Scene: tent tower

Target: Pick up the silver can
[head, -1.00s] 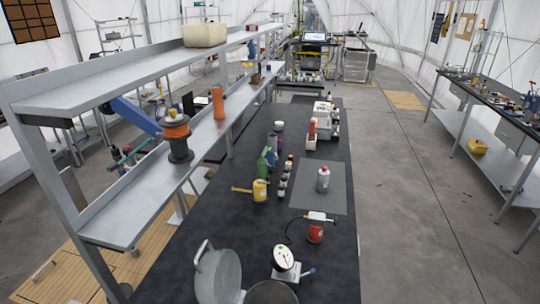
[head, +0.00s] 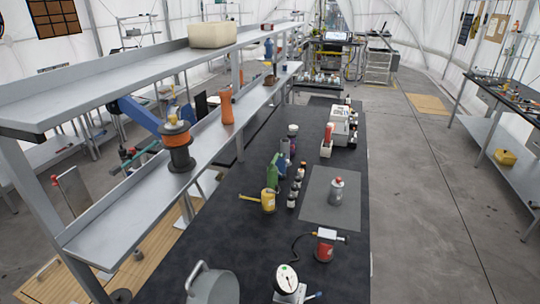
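The silver can (head: 336,191) stands upright on a grey mat (head: 318,208) on the black bench, right of the middle of the head view. It has a red top. Neither of my grippers shows in the head view, and nothing touches the can.
Left of the can stand several small dark bottles (head: 293,195), a green bottle (head: 273,176) and a yellow can (head: 268,201). Nearer are a red can (head: 325,246), a dial gauge (head: 287,279) and a pot (head: 213,286). A metal shelf (head: 140,206) runs along the left. The floor (head: 430,200) to the right is open.

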